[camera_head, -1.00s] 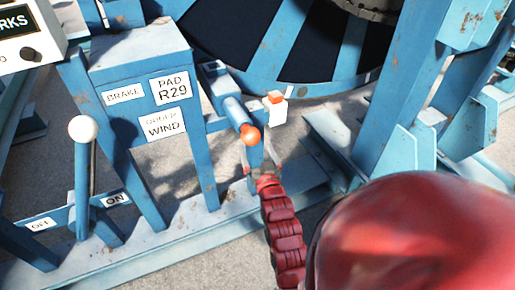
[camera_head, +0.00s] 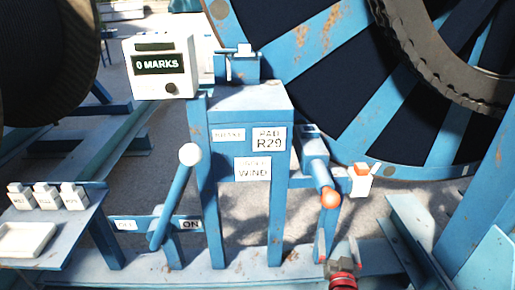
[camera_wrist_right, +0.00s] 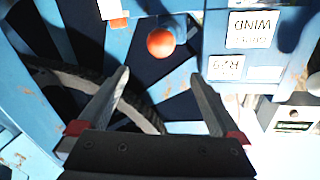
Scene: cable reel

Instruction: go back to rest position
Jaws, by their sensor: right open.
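My right gripper (camera_head: 343,253) is at the bottom of the head view, below an orange knob (camera_head: 330,197) on a blue lever arm. In the right wrist view its two fingers (camera_wrist_right: 158,76) are spread with nothing between them. The orange knob (camera_wrist_right: 161,43) hangs beyond the fingertips there, apart from them. My left gripper is in no view.
A blue stand (camera_head: 249,99) carries labels for brake, pad R29 and wind. A white-knobbed lever (camera_head: 172,205) stands between OFF and ON plates. A counter box (camera_head: 161,66) reads 0 MARKS. A large reel (camera_head: 385,120) is behind; a button panel (camera_head: 50,262) is left.

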